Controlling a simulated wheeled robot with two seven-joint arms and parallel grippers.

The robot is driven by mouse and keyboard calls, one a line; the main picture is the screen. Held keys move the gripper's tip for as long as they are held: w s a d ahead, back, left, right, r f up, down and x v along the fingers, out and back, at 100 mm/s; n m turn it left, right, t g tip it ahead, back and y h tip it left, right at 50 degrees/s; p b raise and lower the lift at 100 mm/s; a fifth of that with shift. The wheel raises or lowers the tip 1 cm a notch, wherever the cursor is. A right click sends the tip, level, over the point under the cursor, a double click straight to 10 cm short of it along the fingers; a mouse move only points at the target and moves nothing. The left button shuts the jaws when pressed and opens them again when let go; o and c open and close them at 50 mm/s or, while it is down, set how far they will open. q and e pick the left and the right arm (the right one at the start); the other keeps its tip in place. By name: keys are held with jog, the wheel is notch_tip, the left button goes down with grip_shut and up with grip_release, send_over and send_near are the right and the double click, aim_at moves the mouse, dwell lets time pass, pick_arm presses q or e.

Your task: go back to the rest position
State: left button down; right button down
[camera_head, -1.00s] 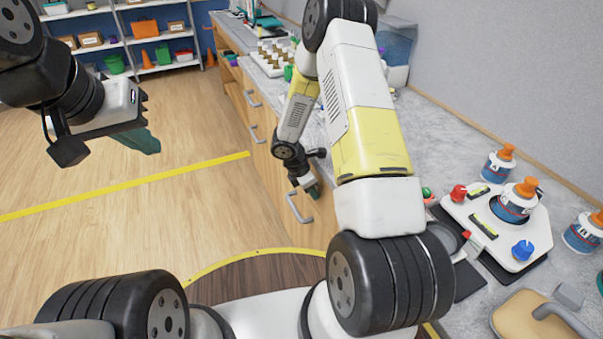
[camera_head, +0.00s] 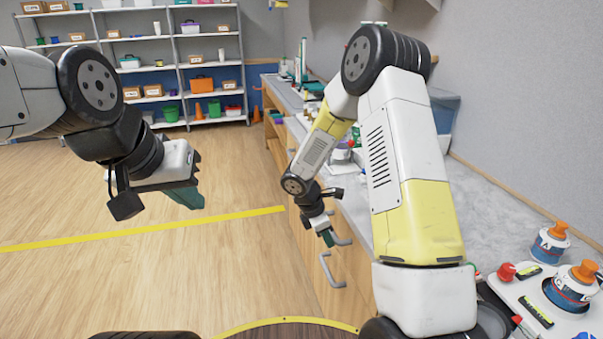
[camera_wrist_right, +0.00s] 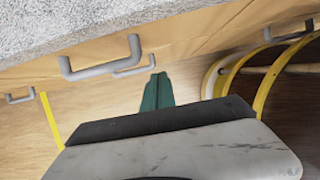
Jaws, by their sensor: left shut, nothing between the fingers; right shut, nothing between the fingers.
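My left gripper (camera_head: 187,196) hangs at the left of the head view over open floor, its green fingers shut and empty. My right arm reaches forward and bends down. My right gripper (camera_head: 327,238) hangs in front of the counter drawers, near a drawer handle (camera_head: 334,270). In the right wrist view its green fingers (camera_wrist_right: 157,92) are together with nothing between them. Whether the right fingers touch a handle cannot be told from the head view; in the wrist view they appear apart from the handles.
The counter (camera_head: 490,207) runs along the right, with a white device (camera_head: 535,305) and orange-capped bottles (camera_head: 550,243) on it. Drawer handles stick out from its front, including one (camera_wrist_right: 100,62) in the wrist view. Shelves (camera_head: 217,60) stand at the back. Floor at left is clear.

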jog(key=s+d+r+m+y, duration=0.1)
jog(key=s+r+m, duration=0.15)
jog(key=r, duration=0.35)
jog(key=s+d+r+m+t, duration=0.1)
jog(key=s+r+m, duration=0.15)
jog(key=r, duration=0.45)
jog(key=s+d+r+m+y, duration=0.1)
jog(key=s+r+m, duration=0.1)
jog(key=r+m, duration=0.3)
jog(key=s+a+r+m+t+y, duration=0.2)
jog(key=s+r+m+t+y, duration=0.2)
jog(key=s+r+m, duration=0.5)
jog(key=s+r, duration=0.4)
jog(key=s, duration=0.2)
jog(key=shift+s+a+r, duration=0.15)
jog(key=shift+s+r, duration=0.05)
jog(key=shift+r, duration=0.1)
